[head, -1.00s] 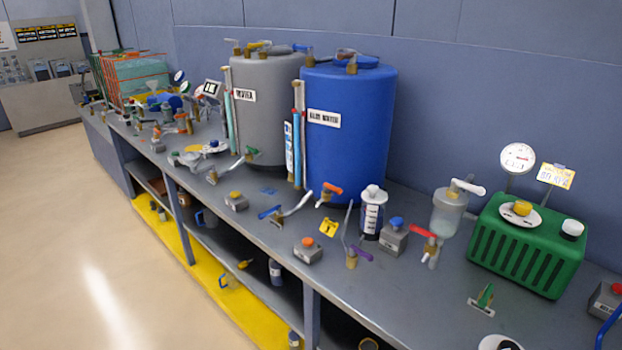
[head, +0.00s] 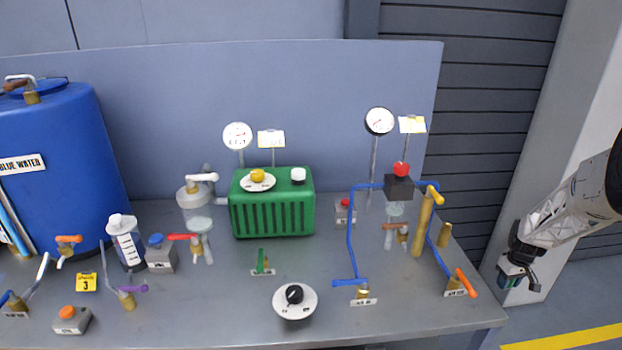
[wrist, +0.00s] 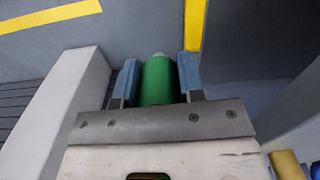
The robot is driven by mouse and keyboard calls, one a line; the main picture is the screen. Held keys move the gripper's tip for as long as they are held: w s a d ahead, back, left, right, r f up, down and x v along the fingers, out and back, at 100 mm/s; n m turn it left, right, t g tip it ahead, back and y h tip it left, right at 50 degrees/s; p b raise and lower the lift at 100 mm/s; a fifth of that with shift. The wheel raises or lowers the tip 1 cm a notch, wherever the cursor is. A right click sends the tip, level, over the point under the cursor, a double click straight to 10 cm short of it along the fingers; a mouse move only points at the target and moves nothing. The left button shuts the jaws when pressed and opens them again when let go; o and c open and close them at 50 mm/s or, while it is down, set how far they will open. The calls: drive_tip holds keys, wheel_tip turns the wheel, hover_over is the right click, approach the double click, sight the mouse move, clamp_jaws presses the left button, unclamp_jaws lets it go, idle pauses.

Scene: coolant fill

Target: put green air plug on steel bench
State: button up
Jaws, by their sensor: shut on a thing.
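My gripper (head: 516,277) hangs at the right in the head view, past the right end of the steel bench (head: 215,305) and apart from it. In the wrist view, the green air plug (wrist: 158,82) sits between the two blue-grey fingers of my gripper (wrist: 158,75), which are shut on it. The plug is a green cylinder with a paler tip; its lower part is hidden behind the gripper's grey plate. The floor shows beyond the plug, with no bench under it.
The bench holds a green ribbed box (head: 272,215), a black-knobbed dial (head: 295,300), blue piping (head: 350,240) and an orange-handled valve (head: 466,282) near its right end. A blue tank (head: 60,150) stands left. Bare steel shows along the front. A pale pillar (head: 570,130) stands right.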

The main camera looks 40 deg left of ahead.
drive_tip(key=s+d+f+m, duration=0.5)
drive_tip(key=d+f, duration=0.5)
drive_tip(key=d, duration=0.2)
drive_tip(key=s+d+f+m, duration=0.55)
drive_tip(key=d+f, duration=0.45)
drive_tip(key=d, duration=0.2)
drive_tip(key=s+a+r+n, duration=0.1)
drive_tip(key=a+r+n, duration=0.6)
drive_tip(key=a+r, duration=0.95)
drive_tip(key=s+a+r+n, duration=0.1)
drive_tip(key=a+r+n, duration=0.6)
drive_tip(key=a+r, duration=0.9)
drive_tip(key=s+a+r+n, duration=0.2)
drive_tip(key=s+r, duration=0.1)
drive_tip(key=s, duration=0.3)
drive_tip(key=s+a+r+n, duration=0.2)
drive_tip(key=s, duration=0.4)
drive_tip(key=s+f+n, duration=0.2)
drive_tip(key=s, duration=0.7)
drive_tip(key=s+a+f+n, duration=0.1)
drive_tip(key=s+f+n, duration=0.1)
drive_tip(key=s, duration=0.6)
drive_tip(key=shift+s+a+f+n, duration=0.3)
drive_tip(key=shift+s+n, duration=0.1)
drive_tip(key=shift+n, duration=0.35)
drive_tip(key=shift+w, duration=0.15)
